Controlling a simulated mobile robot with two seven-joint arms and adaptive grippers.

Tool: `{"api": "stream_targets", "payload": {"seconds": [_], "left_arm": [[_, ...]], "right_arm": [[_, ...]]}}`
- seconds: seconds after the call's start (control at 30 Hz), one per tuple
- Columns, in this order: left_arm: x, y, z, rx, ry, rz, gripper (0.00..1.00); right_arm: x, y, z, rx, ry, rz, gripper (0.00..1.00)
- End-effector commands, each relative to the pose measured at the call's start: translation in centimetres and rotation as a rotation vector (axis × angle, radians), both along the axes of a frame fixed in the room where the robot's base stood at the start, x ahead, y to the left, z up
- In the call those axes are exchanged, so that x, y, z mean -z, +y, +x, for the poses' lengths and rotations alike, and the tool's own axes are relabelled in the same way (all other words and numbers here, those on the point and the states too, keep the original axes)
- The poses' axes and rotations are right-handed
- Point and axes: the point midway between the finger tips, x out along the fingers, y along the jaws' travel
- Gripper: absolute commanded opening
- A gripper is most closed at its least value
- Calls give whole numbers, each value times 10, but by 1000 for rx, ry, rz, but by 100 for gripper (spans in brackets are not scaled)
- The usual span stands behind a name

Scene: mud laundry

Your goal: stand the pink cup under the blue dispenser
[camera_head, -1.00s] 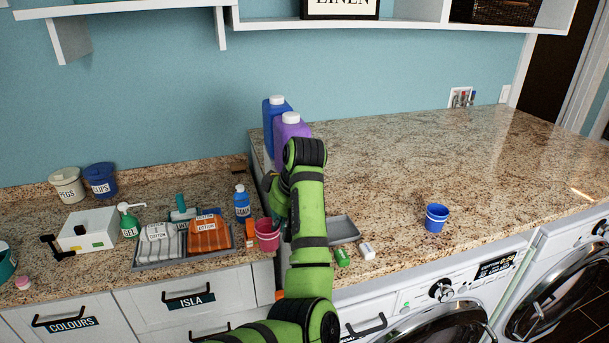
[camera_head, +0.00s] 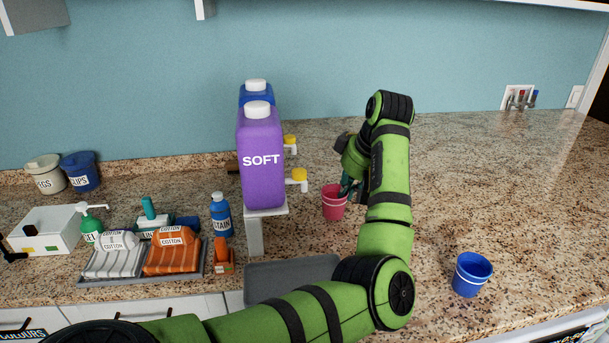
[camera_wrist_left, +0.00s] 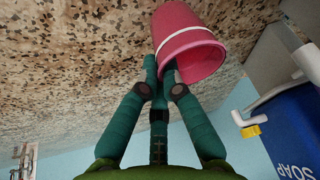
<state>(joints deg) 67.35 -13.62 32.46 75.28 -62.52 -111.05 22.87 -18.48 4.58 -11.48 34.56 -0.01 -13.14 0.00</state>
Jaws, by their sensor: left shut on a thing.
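The pink cup (camera_head: 334,203) is held upright to the right of the dispensers, over the granite counter. In the wrist view the pink cup (camera_wrist_left: 186,40) has its wall between the fingertips. My left gripper (camera_head: 348,188) is shut on it; the gripper (camera_wrist_left: 160,68) also fills the wrist view's middle. The blue dispenser (camera_head: 256,92) stands mostly hidden behind the purple one; its yellow-topped spout (camera_head: 290,145) juts right. In the wrist view the blue dispenser (camera_wrist_left: 291,130) reads SOAP, with its spout (camera_wrist_left: 246,127) towards the cup, apart from it. My right gripper is out of view.
The purple SOFT dispenser (camera_head: 262,165) stands in front on a white stand (camera_head: 255,236), its spout (camera_head: 298,180) near the cup. A grey tray (camera_head: 290,278) lies below. A blue cup (camera_head: 471,274) stands at the right. The counter between is clear.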

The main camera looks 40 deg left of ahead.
Motion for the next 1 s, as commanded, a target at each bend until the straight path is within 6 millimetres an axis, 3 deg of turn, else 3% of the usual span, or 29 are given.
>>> {"api": "stream_targets", "payload": {"seconds": [0.03,0.13,0.4,0.63,0.87,1.0], "left_arm": [[-7,16,2,-5,2,1,0],[-8,43,7,-5,2,0,0],[-5,100,19,-2,1,1,0],[-4,119,23,-1,0,-1,0],[-5,151,29,-1,0,-2,0],[9,149,29,0,1,-2,0]], "right_arm": [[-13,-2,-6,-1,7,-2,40],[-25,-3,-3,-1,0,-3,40],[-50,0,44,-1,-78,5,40],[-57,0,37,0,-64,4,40],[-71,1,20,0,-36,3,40],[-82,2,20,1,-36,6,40]]}}
